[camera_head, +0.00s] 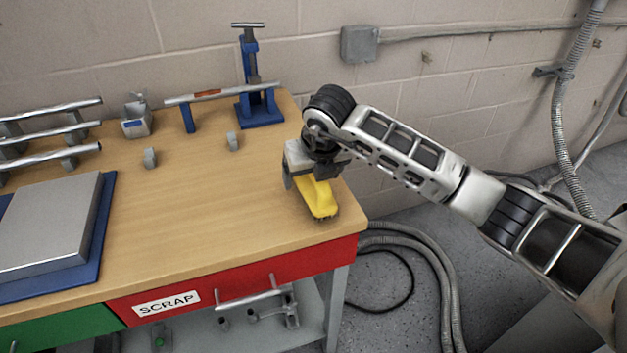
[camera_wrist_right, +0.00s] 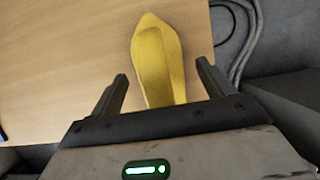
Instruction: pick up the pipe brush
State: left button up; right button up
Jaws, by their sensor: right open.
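The pipe brush (camera_head: 319,198) has a yellow handle-like body and lies on the wooden workbench near its right front corner. A dark edge shows under it in the head view. My right gripper (camera_head: 301,180) is above the brush, pointing down. In the right wrist view the yellow brush (camera_wrist_right: 158,60) extends from between the two open fingers, with a gap on each side. Its near end is hidden behind the gripper body. My left gripper is not in view.
The workbench (camera_head: 210,200) has free room in its middle. A blue vise (camera_head: 258,105) stands at the back right, with a pipe (camera_head: 222,94) beside it. A grey plate (camera_head: 50,225) on a blue mat lies at left. A red SCRAP drawer (camera_head: 240,283) is in front.

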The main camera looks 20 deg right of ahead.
jog(key=shift+c, duration=1.2)
jog(key=c, duration=0.9)
jog(key=shift+r, duration=0.1)
